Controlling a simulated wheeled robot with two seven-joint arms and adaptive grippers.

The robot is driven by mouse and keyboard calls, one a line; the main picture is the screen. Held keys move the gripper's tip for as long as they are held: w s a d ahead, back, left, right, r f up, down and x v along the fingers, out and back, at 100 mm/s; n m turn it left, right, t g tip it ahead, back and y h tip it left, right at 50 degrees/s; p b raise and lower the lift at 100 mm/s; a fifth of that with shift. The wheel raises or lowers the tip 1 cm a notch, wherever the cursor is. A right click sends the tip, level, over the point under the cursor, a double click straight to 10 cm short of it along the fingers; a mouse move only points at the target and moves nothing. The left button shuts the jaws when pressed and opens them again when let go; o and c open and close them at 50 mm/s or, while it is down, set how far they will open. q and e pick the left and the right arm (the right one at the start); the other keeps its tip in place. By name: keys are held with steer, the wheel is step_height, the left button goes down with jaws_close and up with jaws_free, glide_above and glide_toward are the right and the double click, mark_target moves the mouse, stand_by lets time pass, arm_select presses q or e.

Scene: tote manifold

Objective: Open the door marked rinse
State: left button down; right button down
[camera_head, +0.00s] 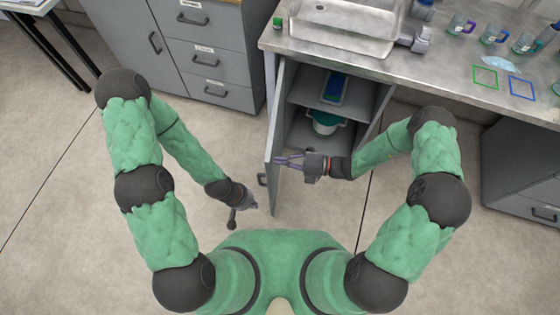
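A grey cabinet door (276,130) under the sink counter stands open, swung out toward me and seen nearly edge-on. Its dark handle (262,180) is on the left, outer face. No readable label shows on it. My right gripper (288,160) is on the inner side of the door, its fingers pointing left with their tips at or close to the inner face; they look apart with nothing between them. My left gripper (241,212) is low, left of the door and apart from the handle; its finger gap is unclear.
The open cabinet (305,90) holds a blue item (335,88) on the shelf and a teal-and-white container (325,122) below. A sink (345,25) and several mugs are on the counter (440,75). Grey drawers (215,60) stand left. Floor left of the door is clear.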

steer(key=shift+a, duration=0.25)
